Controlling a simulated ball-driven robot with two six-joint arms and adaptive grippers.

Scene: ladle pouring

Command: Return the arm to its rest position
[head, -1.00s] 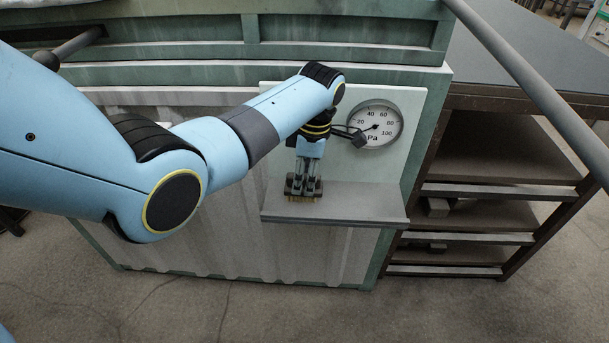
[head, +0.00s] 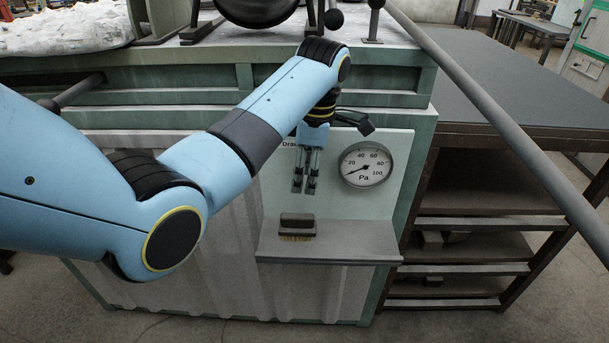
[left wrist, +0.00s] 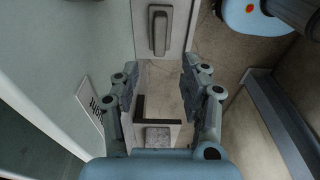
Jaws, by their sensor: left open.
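My left arm comes in from the left in the head view, and its gripper (head: 305,185) points down in front of the white gauge panel. The gripper is open and empty, with clear space between its fingertips and the shelf below. In the left wrist view the two fingers (left wrist: 158,90) stand wide apart with nothing between them. A dark-backed brush (head: 297,226) with tan bristles lies on the small grey shelf (head: 350,248) below the gripper. My right gripper is not in view.
A round pressure gauge (head: 365,163) is on the panel, right of the gripper. A grey rail (head: 490,118) slants across the right. A dark workbench (head: 510,85) stands right. A dark round vessel (head: 256,8) sits above on the green unit. The floor in front is bare.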

